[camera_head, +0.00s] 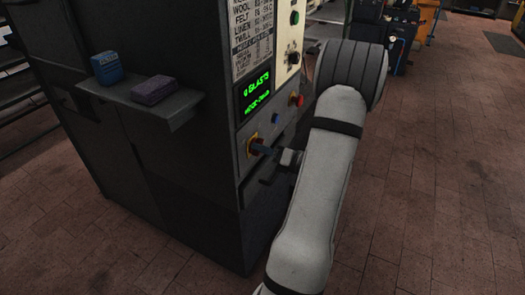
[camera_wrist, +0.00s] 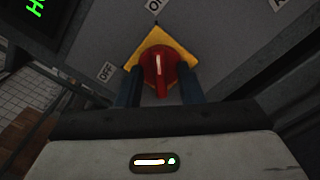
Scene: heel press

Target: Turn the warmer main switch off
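The main switch is a red rotary knob (camera_wrist: 158,66) on a yellow diamond plate (camera_wrist: 140,50), mounted on the dark machine's front panel. In the head view the switch (camera_head: 254,143) sits low on that panel. An "ON" label (camera_wrist: 155,4) is above the knob and an "OFF" label (camera_wrist: 106,72) is to its left. The knob's white mark is upright, in line with "ON". My gripper (camera_wrist: 159,88) is at the switch, with one dark blue finger on each side of the knob. In the head view, my arm partly hides the gripper (camera_head: 266,150).
A green-lit display (camera_head: 256,95), a red button (camera_head: 296,100) and a blue button (camera_head: 276,118) are above the switch. A side shelf (camera_head: 180,106) holds a blue box (camera_head: 107,68) and a purple block (camera_head: 154,90). The brick floor (camera_head: 450,180) to the right is clear.

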